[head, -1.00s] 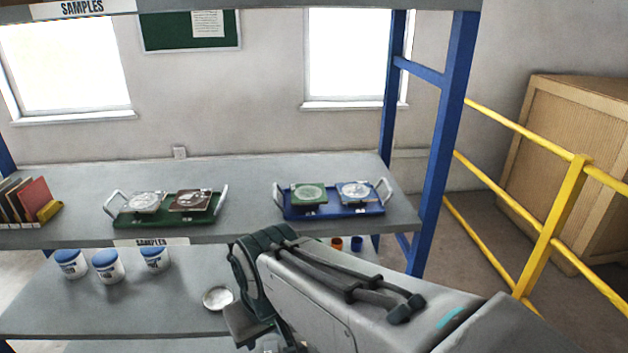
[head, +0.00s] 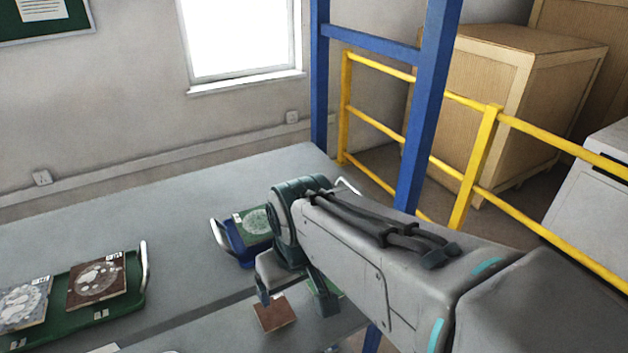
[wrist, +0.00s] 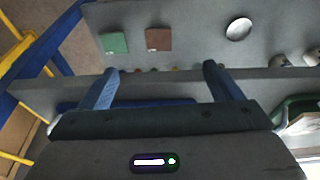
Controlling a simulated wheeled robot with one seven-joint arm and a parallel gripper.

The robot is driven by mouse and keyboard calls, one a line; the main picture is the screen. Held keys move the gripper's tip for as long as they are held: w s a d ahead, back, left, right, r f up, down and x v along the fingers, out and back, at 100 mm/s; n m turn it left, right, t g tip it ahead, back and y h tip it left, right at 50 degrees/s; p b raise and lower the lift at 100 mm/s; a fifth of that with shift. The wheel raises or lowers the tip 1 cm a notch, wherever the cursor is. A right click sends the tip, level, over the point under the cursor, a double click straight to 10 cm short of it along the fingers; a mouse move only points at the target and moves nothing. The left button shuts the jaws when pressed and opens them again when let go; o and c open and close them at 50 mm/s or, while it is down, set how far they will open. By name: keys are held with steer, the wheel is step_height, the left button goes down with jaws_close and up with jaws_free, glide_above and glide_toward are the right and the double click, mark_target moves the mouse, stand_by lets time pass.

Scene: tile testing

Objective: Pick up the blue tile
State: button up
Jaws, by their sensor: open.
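The blue tile does not show in the head view; my arm covers the right part of the blue tray (head: 233,247). A green patterned tile (head: 253,224) shows on that tray's left part. My gripper (head: 295,297) is at the shelf's front edge, in front of the tray. In the wrist view my gripper (wrist: 161,69) is open, with nothing between its fingers. A strip of the blue tray (wrist: 150,102) shows behind the fingers, mostly hidden by the gripper body. No blue tile can be made out there.
A green tray (head: 128,304) with a white and a brown tile stands left. Below are a brown tile (head: 274,314), a green tile (wrist: 113,43) and a white dish (wrist: 238,29). A blue post (head: 425,120) and yellow railing (head: 474,165) are right. Shelf between trays is clear.

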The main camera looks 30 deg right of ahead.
steer(key=shift+o, duration=0.9)
steer(key=w+d+r+n+g, duration=0.1)
steer(key=w+d+r+n, duration=0.3)
steer(key=w+r+n, duration=0.3)
steer(key=w+n, duration=0.1)
steer(key=w, duration=0.2)
steer(key=shift+w+d+r+g+h+p, duration=0.15)
steer(key=shift+w+r+g+h+p, duration=0.05)
steer(key=shift+r+g+h+p, duration=0.2)
steer(key=w+d+r+n+g, duration=0.1)
steer(key=w+d+r+n, duration=0.5)
steer(key=w+d+n, duration=0.3)
steer(key=shift+n+y, duration=0.5)
steer(key=shift+n, duration=0.2)
steer(key=f, duration=0.8)
steer(key=shift+s+d+f+p, duration=0.15)
steer(key=shift+s+f+p, duration=0.05)
steer(key=shift+p, duration=0.1)
steer(key=shift+d+f+p, duration=0.2)
steer(key=shift+f+p, duration=0.15)
steer(key=shift+f, duration=2.4)
steer(key=c, duration=0.8)
